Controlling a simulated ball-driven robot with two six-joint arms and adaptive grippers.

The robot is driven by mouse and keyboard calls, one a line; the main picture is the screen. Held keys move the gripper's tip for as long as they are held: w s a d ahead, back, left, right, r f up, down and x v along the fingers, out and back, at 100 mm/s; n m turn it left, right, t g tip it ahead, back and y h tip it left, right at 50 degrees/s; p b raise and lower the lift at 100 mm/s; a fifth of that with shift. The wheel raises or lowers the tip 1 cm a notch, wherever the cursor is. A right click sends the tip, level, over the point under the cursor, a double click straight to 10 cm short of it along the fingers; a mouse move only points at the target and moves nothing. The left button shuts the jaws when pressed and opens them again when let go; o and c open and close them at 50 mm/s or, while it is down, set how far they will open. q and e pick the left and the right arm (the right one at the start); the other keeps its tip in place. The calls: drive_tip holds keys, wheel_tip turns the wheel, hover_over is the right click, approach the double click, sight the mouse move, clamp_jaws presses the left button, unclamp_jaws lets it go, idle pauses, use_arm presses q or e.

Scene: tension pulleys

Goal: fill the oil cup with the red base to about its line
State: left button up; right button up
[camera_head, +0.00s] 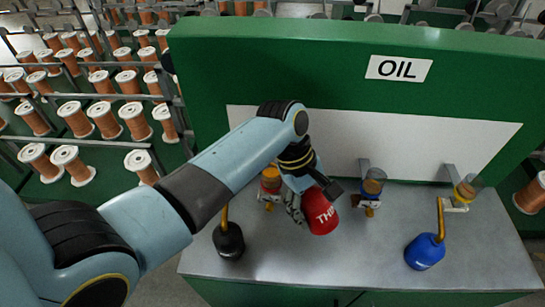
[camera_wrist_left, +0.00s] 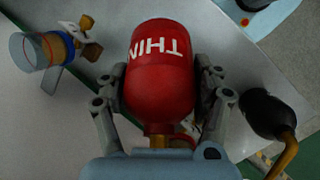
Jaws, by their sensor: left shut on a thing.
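My left gripper (camera_head: 312,203) is shut on a red oil can (camera_head: 322,219) with white lettering, above the bench. In the left wrist view the can (camera_wrist_left: 160,85) sits between both fingers, its lettering reading "THIN" upside down. A brass part shows at its neck; the spout tip is hidden. The oil cup with the red base (camera_head: 271,184) stands at the panel, just left of the gripper, partly covered by the arm. Its oil level cannot be read. My right gripper is not in view.
A cup with a blue base (camera_head: 372,186) and one with a yellow base (camera_head: 465,190) stand further right. A black oil can (camera_head: 229,241) and a blue oil can (camera_head: 425,252) stand on the metal bench (camera_head: 330,265). The green panel (camera_head: 300,60) rises behind.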

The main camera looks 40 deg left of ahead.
use_arm(q)
drive_tip(key=shift+f+y, duration=0.7)
drive_tip(key=shift+f, duration=0.15)
drive_tip(key=shift+a, duration=0.1)
